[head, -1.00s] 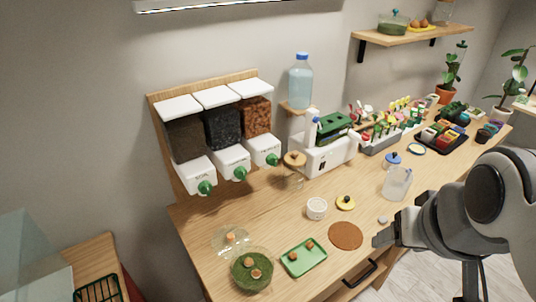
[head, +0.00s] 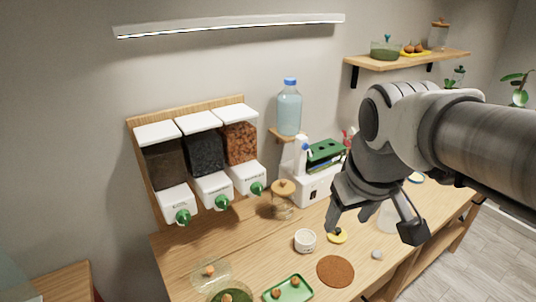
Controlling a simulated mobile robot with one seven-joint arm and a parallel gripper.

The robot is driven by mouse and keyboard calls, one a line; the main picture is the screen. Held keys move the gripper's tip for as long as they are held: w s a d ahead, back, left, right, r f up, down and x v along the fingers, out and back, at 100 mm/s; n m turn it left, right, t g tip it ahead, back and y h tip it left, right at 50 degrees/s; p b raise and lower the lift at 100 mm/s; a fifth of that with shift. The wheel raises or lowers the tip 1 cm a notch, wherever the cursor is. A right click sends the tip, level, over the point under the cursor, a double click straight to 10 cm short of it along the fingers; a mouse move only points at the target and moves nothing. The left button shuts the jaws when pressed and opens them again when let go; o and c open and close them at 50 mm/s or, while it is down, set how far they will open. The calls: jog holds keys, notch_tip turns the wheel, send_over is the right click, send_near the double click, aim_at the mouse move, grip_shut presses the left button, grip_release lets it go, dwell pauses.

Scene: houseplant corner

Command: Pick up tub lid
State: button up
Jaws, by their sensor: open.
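Two lid-like things show in the head view, and I cannot tell for sure which is the tub lid. A small yellow lid with a dark knob (head: 339,238) lies on the wooden counter beside a white cup (head: 305,241). A clear lid with an orange-brown knob (head: 211,272) lies at the left, next to a round tub of green moss (head: 232,296), cut by the bottom edge. My gripper (head: 375,229) is open and empty, pointing down. Its left finger shows just above the yellow lid in the picture; its height over the counter is unclear.
A brown round mat (head: 336,271) and a green tray (head: 288,290) with small brown pieces lie in front. Dispensers with green taps (head: 214,190) and a white caddy (head: 312,185) stand behind. My arm hides much of the counter's right side.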

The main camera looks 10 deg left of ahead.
jog(key=w+a+f+n+g+b, duration=0.1)
jog(key=w+a+f+n+b, duration=0.15)
jog(key=w+a, duration=0.35)
jog(key=n+g+y+b, duration=0.1)
jog(key=n+g+b, duration=0.2)
jog(key=n, duration=0.5)
send_over(210, 268)
jog(key=d, duration=0.1)
jog(key=f, duration=2.7)
jog(key=shift+s+d+f, duration=0.1)
jog(key=shift+s+f, duration=0.1)
jog(key=shift+f, duration=0.05)
jog(key=shift+w+a+f, duration=0.1)
jog(key=shift+a+f, duration=0.05)
jog(key=shift+f, duration=0.7)
jog(key=shift+a+f, duration=0.2)
jog(key=shift+f, duration=0.65)
jog(key=shift+w+a+f, duration=0.1)
jog(key=shift+a+f, duration=0.05)
jog(key=shift+f, duration=0.7)
grip_shut()
